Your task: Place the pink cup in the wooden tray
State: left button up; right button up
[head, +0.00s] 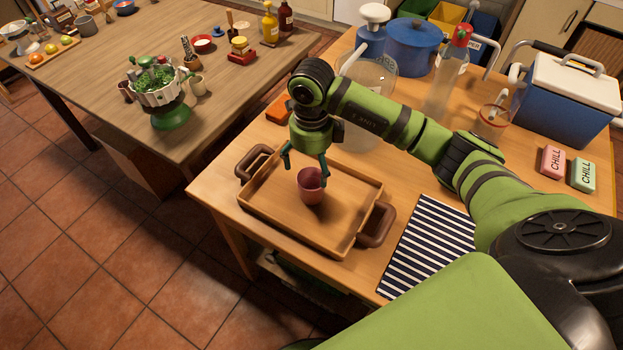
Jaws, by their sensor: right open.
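The pink cup (310,187) stands upright inside the wooden tray (272,212), near its middle. The tray has brown handles and lies on the near wooden table. My right gripper (305,166) is open and points down just above and behind the cup. One finger hangs to the left, clear of the cup; the other is close to the cup's rim at the right, and I cannot tell whether it touches. My left gripper is not in view.
A striped cloth (428,244) lies right of the tray. A clear glass jar (366,85), a blue pot (411,46), a blue cooler (564,100) and two "CHILL" blocks (552,161) stand behind. A second table (190,63) with a planter (158,95) is at left.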

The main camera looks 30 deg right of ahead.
jog(key=shift+r, duration=1.6)
